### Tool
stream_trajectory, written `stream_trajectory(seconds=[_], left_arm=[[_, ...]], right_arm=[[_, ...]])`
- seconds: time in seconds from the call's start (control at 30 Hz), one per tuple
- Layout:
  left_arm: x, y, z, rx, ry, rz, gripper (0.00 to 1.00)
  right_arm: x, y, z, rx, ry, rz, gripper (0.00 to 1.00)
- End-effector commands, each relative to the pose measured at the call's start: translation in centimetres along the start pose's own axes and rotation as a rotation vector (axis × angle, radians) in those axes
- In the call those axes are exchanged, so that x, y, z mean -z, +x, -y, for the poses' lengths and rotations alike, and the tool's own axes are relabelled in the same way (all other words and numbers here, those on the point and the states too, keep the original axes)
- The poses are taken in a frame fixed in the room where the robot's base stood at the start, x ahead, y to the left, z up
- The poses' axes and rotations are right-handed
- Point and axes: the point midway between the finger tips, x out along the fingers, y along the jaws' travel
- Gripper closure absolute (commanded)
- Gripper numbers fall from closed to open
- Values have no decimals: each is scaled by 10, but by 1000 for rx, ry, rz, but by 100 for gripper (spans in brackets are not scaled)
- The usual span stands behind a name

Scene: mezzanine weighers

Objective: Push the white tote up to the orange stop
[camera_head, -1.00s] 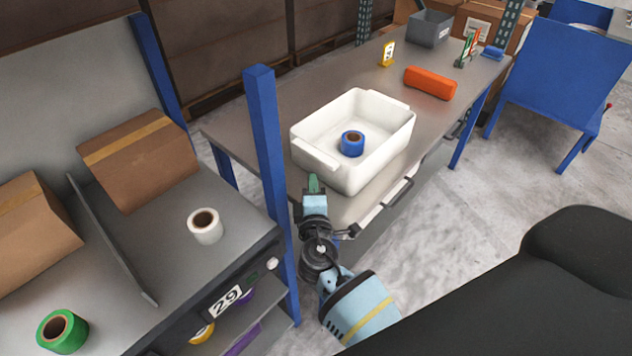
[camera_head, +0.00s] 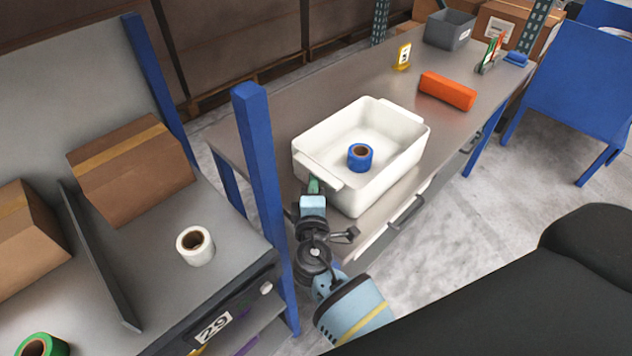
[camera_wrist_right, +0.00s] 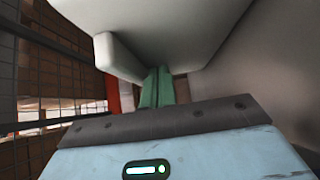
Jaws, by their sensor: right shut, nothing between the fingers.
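The white tote (camera_head: 385,183) sits on the grey table with a blue tape roll (camera_head: 360,157) inside it. The orange stop (camera_head: 447,91) lies farther back on the same table, with bare tabletop between it and the tote. My right gripper (camera_head: 314,186) is shut and empty, with its green fingertips at the near-left end wall of the tote, under the rim handle. In the right wrist view the shut green fingers (camera_wrist_right: 157,88) point at the tote's underside of rim and wall (camera_wrist_right: 150,30); whether they touch is hard to tell. My left gripper is out of view.
A yellow number marker (camera_head: 403,57), a grey bin (camera_head: 449,29) and a green-and-red item (camera_head: 491,54) stand at the table's far end. A blue post (camera_head: 258,165) rises left of my right arm. The left bench holds cartons (camera_head: 135,170) and a white roll (camera_head: 195,246).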

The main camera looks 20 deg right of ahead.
Motion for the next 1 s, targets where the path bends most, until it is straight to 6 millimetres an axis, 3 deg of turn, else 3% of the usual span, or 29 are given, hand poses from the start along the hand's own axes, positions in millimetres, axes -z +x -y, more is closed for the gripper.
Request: stream_trajectory(seconds=[0.57, 1.0], left_arm=[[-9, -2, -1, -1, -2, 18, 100], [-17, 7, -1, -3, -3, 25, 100]], right_arm=[[-4, 4, 1, 0, -1, 1, 100], [-91, 90, 2, -1, -4, 4, 100]])
